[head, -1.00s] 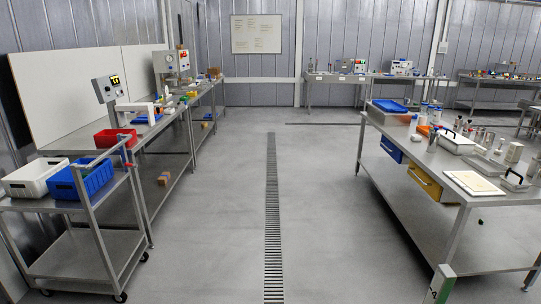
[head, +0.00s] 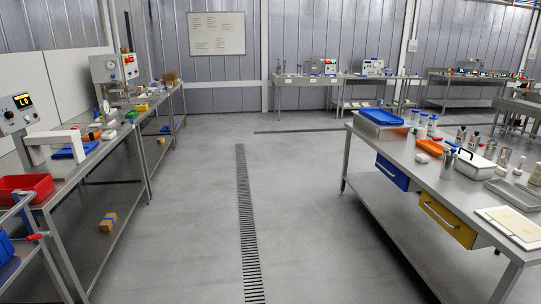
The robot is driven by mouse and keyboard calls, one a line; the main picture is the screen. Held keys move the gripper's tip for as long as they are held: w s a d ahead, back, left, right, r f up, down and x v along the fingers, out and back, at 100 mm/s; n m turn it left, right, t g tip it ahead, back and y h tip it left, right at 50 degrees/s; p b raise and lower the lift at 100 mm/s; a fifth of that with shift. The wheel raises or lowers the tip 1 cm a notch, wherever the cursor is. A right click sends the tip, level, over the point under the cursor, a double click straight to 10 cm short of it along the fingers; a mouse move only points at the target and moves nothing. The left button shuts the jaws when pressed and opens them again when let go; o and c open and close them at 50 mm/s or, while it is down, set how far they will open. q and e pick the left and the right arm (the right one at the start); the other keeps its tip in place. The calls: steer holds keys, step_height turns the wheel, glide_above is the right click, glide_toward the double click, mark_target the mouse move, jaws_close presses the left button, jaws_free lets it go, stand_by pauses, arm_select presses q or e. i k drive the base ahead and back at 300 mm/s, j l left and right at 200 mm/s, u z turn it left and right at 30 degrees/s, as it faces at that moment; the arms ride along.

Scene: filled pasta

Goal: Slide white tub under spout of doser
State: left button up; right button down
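A box-shaped machine with a round dial (head: 115,72) stands at the far end of the left bench. A white arch-shaped device (head: 52,142) stands nearer on that bench, beside a control box with a lit display (head: 20,110). I cannot tell which of these is the doser, and no spout is clear. A white lidded box with a black handle (head: 474,164) stands on the right table. A small white piece (head: 421,158) lies near it. I cannot tell whether either is the white tub. Neither of my grippers is in view.
A cart with a red-ended handle (head: 35,237) juts in at lower left. A red bin (head: 25,187) stands beyond it.

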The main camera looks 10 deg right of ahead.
mark_target(422, 159)
steer(key=i+z, duration=0.15)
steer(key=i, duration=0.75)
steer(key=i+j+z, duration=0.15)
steer(key=i, duration=0.75)
